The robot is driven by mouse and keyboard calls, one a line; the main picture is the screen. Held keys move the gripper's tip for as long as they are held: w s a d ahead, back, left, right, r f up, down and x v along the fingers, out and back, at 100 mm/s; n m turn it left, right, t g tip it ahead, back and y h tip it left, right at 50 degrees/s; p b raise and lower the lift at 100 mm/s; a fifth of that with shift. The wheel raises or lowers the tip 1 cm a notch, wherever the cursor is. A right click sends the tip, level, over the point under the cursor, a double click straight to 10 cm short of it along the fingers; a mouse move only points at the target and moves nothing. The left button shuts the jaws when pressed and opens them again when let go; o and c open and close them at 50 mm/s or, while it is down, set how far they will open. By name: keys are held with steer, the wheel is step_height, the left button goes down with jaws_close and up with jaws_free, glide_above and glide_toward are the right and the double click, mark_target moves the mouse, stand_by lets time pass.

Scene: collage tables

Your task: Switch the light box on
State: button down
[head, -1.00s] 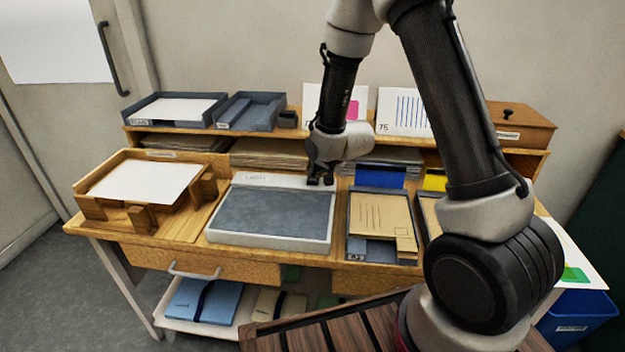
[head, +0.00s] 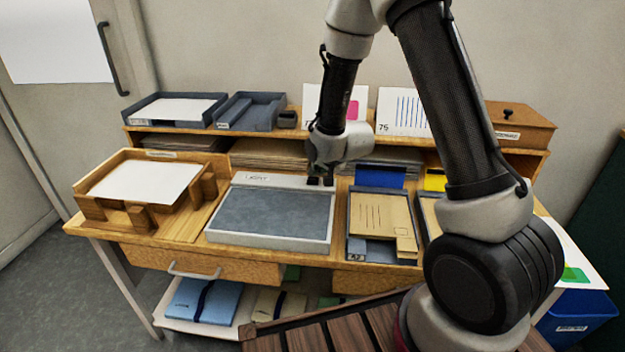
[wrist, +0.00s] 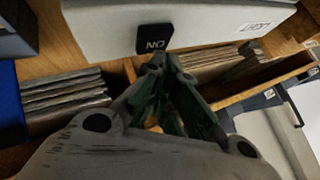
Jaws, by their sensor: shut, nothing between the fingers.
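The light box (head: 272,215) is a pale, shallow box with a dull grey, unlit-looking panel, lying on the table. Its back rim carries a label that reads like "LIGHT". In the wrist view the light box (wrist: 200,18) fills the top, with a black switch (wrist: 154,38) on its edge whose lettering reads "ON" upside down. My gripper (head: 320,178) is at the box's back right corner. In the wrist view my gripper (wrist: 158,64) is shut and empty, its fingertips right beside the switch. I cannot tell whether they touch it.
A wooden tray with white paper (head: 145,182) stands left of the box, and a grey tray with a tan folder (head: 383,215) stands close on its right. Behind is a raised shelf with trays, cards and a wooden box (head: 518,125). Stacked sheets (wrist: 65,100) lie below the shelf.

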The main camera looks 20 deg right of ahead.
mark_target(316, 178)
steer(key=shift+f, duration=0.3)
steer(key=shift+f, duration=0.25)
stand_by(0.4)
steer(key=shift+r, duration=0.7)
steer(key=shift+r, duration=0.1)
steer(key=shift+r, duration=2.9)
